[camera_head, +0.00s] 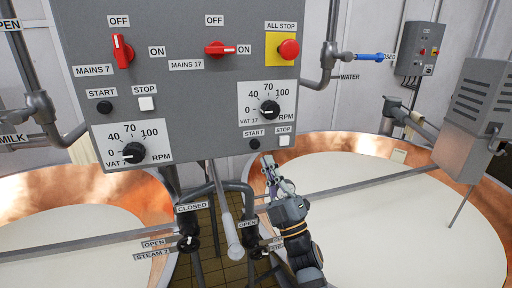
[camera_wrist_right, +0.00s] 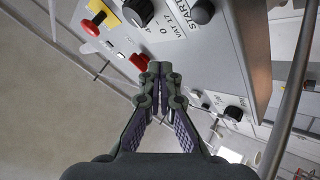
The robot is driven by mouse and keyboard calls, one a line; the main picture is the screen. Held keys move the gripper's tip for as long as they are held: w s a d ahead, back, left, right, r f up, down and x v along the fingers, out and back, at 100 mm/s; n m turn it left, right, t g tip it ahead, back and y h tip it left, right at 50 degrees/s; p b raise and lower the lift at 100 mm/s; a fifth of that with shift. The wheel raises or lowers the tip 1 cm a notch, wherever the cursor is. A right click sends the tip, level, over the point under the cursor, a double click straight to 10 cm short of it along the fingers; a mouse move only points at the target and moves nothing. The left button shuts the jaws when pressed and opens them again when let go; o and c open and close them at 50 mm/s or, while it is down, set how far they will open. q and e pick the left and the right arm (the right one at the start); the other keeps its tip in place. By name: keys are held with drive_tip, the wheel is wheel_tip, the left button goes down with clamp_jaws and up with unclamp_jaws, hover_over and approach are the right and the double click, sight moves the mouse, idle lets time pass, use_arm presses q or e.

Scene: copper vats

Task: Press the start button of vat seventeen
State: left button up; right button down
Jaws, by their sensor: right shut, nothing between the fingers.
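The start button of vat seventeen (camera_head: 254,144) is a small round black button low on the grey panel, under its START label and left of the white stop button (camera_head: 284,141). In the right wrist view the black start button (camera_wrist_right: 203,11) shows at the top, beside the START and VAT 17 labels. My right gripper (camera_head: 267,160) is shut and empty, its tips just below and right of the start button in the head view. The shut tips also show in the right wrist view (camera_wrist_right: 153,68), apart from the button in the picture. My left gripper is not in view.
Above are the vat 17 dial (camera_head: 269,109), the red mains 17 switch (camera_head: 220,50), its handle toward ON, and the all-stop button (camera_head: 289,49). Vat 7's start button (camera_head: 104,108) is at left. Pipes and a white-filled copper vat (camera_head: 345,139) lie below the panel.

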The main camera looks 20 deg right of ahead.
sight(255, 144)
drive_tip(key=w+b, duration=0.1)
drive_tip(key=w, duration=0.5)
drive_tip(key=shift+w+a+b, duration=0.15)
drive_tip(key=shift+w+b, duration=0.15)
drive_tip(key=shift+b, duration=0.05)
drive_tip(key=shift+w, duration=0.15)
idle(1.0)
drive_tip(key=shift+w, duration=0.3)
drive_tip(key=shift+w+b, duration=0.35)
drive_tip(key=shift+w, duration=0.1)
idle(0.6)
drive_tip(key=shift+s, duration=0.2)
drive_tip(key=shift+s+p, duration=0.4)
drive_tip(key=shift+s, duration=0.3)
